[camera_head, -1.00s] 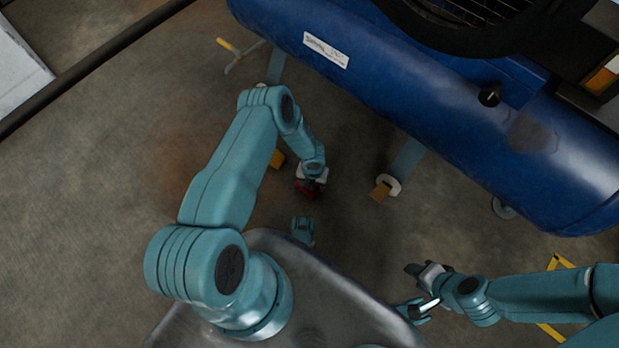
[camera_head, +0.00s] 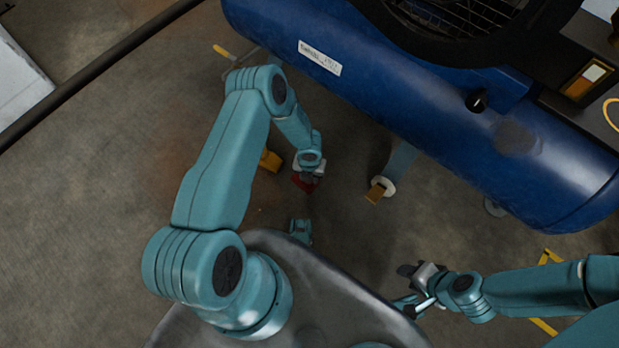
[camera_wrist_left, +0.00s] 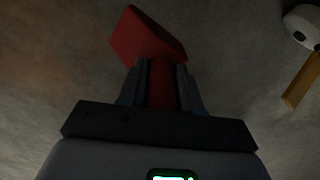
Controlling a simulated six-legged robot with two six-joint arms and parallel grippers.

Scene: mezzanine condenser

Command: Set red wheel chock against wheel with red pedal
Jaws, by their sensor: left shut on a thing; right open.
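My left gripper (camera_head: 306,176) is shut on the red wheel chock (camera_head: 302,184), held low over the floor. In the left wrist view the red chock (camera_wrist_left: 147,38) sticks out beyond the fingers (camera_wrist_left: 161,88), with a narrow part between them. A white wheel (camera_head: 388,186) with an orange-yellow pedal (camera_head: 375,194) stands to the right of the chock, clearly apart from it. The wheel (camera_wrist_left: 304,24) and pedal (camera_wrist_left: 302,82) also show in the left wrist view. I see no red pedal. My right gripper (camera_head: 408,271) is open and empty at the lower right.
A big blue tank (camera_head: 420,95) crosses the upper right, above the wheel. Another orange-yellow piece (camera_head: 270,160) shows beside my left arm, partly hidden. A dark pipe (camera_head: 90,76) runs along the upper left. The floor between chock and wheel is clear.

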